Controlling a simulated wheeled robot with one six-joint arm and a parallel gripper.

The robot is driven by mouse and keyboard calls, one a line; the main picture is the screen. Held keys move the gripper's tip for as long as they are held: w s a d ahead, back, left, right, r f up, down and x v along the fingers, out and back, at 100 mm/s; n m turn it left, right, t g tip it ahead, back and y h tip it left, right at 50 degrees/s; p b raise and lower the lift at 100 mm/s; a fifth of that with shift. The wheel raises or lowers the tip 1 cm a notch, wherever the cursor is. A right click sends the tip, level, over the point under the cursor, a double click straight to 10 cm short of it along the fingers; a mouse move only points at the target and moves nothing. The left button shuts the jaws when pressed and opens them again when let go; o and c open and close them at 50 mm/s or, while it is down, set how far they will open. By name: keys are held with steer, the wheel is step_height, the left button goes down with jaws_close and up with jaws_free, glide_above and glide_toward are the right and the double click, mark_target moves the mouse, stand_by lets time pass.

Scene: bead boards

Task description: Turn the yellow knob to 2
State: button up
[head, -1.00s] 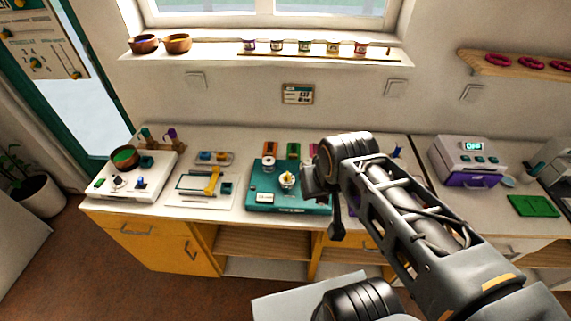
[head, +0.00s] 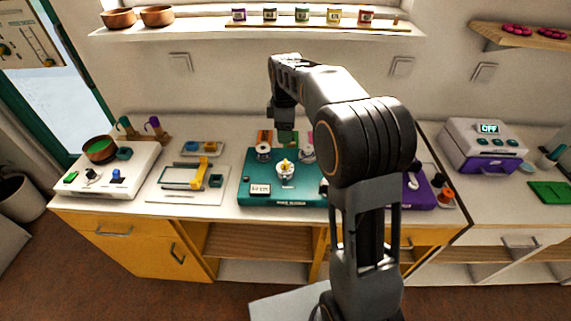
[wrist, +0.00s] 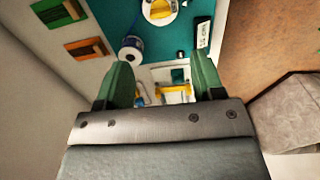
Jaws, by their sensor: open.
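The teal board (head: 262,195) stands on the counter in the head view. The yellow knob (head: 285,164) sits on a white round base near the board's middle. The knob (wrist: 160,9) also shows at the top edge of the wrist view, partly cut off, on its white round base. My gripper (head: 284,136) hangs above the back of the teal board, apart from the knob. In the wrist view its two green fingers (wrist: 162,75) are spread apart with nothing held between them. The knob's pointer and any numbers are too small to read.
A white board with a yellow tool (head: 203,165) lies to the left. A purple board (head: 420,195) is to the right.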

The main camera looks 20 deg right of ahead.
mark_target(285, 162)
step_height(285, 162, down, 13)
steer(key=shift+r, duration=0.15)
stand_by(0.4)
steer(key=shift+c, duration=0.3)
steer(key=c, duration=0.9)
